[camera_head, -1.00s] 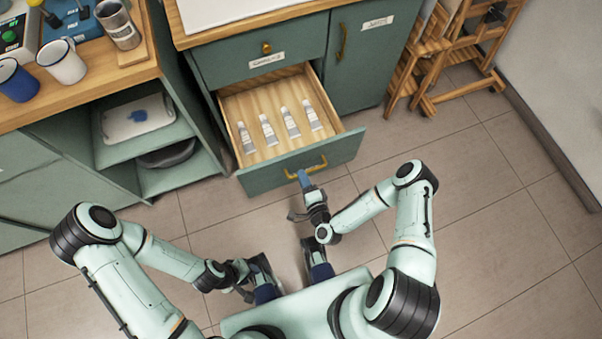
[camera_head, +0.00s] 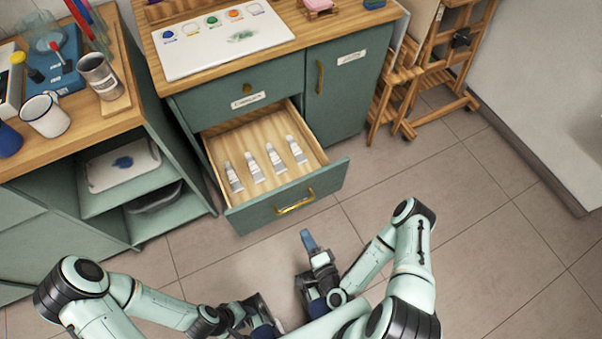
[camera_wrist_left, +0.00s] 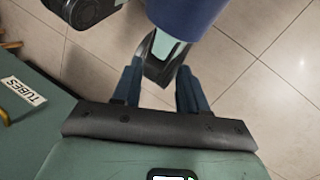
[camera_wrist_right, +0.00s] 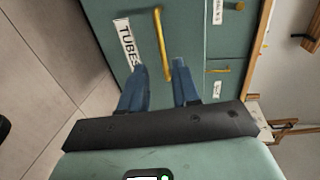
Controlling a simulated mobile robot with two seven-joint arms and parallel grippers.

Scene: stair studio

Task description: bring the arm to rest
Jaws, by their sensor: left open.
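My right gripper (camera_head: 308,240) is in front of the open green drawer (camera_head: 262,219), its blue fingertips apart from the brass handle (camera_head: 295,203). In the right wrist view the right gripper (camera_wrist_right: 160,82) is open and empty, with the handle (camera_wrist_right: 161,45) beyond its fingers. My left gripper (camera_head: 262,315) is low in the head view, close to my body and partly hidden. In the left wrist view the left gripper (camera_wrist_left: 160,88) is open, its fingers spread, with parts of my own body beyond them.
Several paint tubes (camera_head: 254,165) lie in the drawer. A workbench (camera_head: 115,112) with an enamel mug (camera_head: 45,116) and a metal cup (camera_head: 99,74) stands left. A wooden easel (camera_head: 420,85) stands back right. The tiled floor (camera_head: 480,220) is clear on the right.

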